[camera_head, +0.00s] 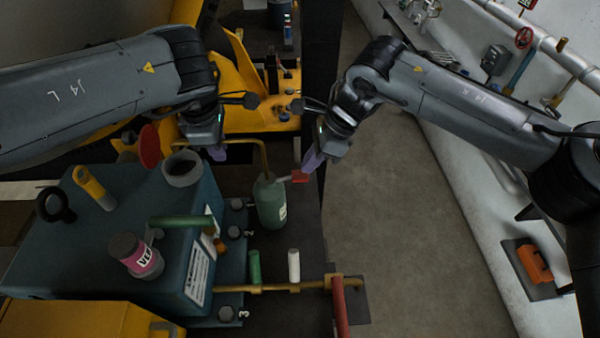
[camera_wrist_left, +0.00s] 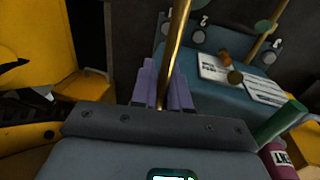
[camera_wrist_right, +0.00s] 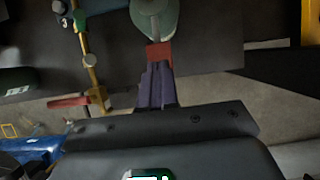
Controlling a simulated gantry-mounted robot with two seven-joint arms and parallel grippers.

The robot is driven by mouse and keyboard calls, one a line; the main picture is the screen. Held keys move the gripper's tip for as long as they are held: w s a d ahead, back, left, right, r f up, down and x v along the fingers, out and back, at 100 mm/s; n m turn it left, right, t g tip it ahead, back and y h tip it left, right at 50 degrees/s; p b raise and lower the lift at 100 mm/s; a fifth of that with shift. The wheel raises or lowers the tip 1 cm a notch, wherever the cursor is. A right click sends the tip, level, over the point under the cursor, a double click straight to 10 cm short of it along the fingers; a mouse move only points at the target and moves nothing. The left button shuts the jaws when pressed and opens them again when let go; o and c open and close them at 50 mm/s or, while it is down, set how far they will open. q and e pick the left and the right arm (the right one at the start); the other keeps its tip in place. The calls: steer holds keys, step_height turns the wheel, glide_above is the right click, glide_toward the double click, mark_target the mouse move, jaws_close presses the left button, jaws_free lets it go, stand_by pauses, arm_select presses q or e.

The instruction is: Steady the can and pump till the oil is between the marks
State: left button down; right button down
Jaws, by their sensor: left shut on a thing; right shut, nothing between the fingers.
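A green oil can (camera_head: 271,202) stands upright on the dark surface beside the blue housing, with a thin brass spout (camera_head: 262,152) rising and bending left. My left gripper (camera_head: 218,152) is shut on the brass spout; in the left wrist view the spout (camera_wrist_left: 176,50) runs between the purple fingers. A red lever (camera_head: 299,176) sticks out at the can's right. My right gripper (camera_head: 312,162) is shut and empty, its tips at the lever. In the right wrist view the lever (camera_wrist_right: 158,54) lies just beyond the fingertips; contact is unclear. I cannot make out the oil level or marks.
A brass pipe with a red handle (camera_head: 340,305) crosses in front of the can. Open floor (camera_head: 400,230) lies to the right.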

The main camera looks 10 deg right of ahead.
steer(key=shift+a+f, duration=0.25)
steer(key=shift+f, duration=0.3)
steer(key=shift+f, duration=1.7)
steer(key=shift+d, duration=0.1)
steer(key=d, duration=0.1)
steer(key=d+r, duration=0.1)
steer(key=d, duration=0.1)
steer(key=shift+s, duration=0.1)
steer(key=shift+r, duration=0.15)
